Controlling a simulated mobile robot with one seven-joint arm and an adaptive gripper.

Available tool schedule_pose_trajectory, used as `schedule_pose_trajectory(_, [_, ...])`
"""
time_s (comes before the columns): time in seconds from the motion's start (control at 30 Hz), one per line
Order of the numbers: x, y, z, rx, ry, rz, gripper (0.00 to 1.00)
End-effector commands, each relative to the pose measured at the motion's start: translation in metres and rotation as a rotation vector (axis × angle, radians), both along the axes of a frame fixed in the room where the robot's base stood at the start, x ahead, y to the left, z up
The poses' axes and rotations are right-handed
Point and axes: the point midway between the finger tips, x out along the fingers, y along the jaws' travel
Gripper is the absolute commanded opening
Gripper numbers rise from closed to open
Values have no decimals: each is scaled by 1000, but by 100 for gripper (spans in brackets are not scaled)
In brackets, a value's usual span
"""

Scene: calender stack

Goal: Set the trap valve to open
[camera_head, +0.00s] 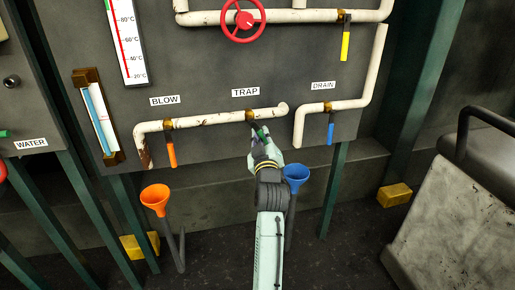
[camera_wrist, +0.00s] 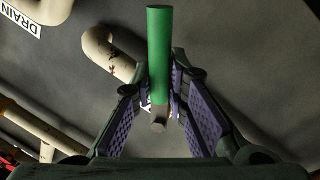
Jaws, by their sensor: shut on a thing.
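The trap valve is a brass body (camera_head: 250,115) on a rusty white pipe under the TRAP label (camera_head: 245,92). Its green handle (camera_head: 262,133) shows as a small piece at my fingers, slanting down and a little right from the body. In the wrist view the green handle (camera_wrist: 160,50) stands out between my purple finger pads, with its dark stem lower down. My gripper (camera_head: 259,138) is shut on the green handle and partly hides it in the head view. The contact on the handle is partly hidden in the wrist view.
An orange-handled BLOW valve (camera_head: 171,154) is left and a blue-handled DRAIN valve (camera_head: 331,132) is right, both hanging down. A red handwheel (camera_head: 243,26) and a yellow handle (camera_head: 345,46) are above. A blue funnel (camera_head: 296,173) stands close beside my arm; an orange funnel (camera_head: 155,196) stands lower left.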

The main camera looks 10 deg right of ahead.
Motion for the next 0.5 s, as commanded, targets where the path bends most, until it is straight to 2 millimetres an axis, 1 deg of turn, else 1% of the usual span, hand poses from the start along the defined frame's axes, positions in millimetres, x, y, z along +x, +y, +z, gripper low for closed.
schedule_pose_trajectory(0.03, [-1, -6, -3, -44, -7, -6, 0])
schedule_pose_trajectory(0.1, [-1, -9, -1, -112, -7, -7, 0])
schedule_pose_trajectory(0.5, [-1, -21, 16, -494, -7, -8, 0])
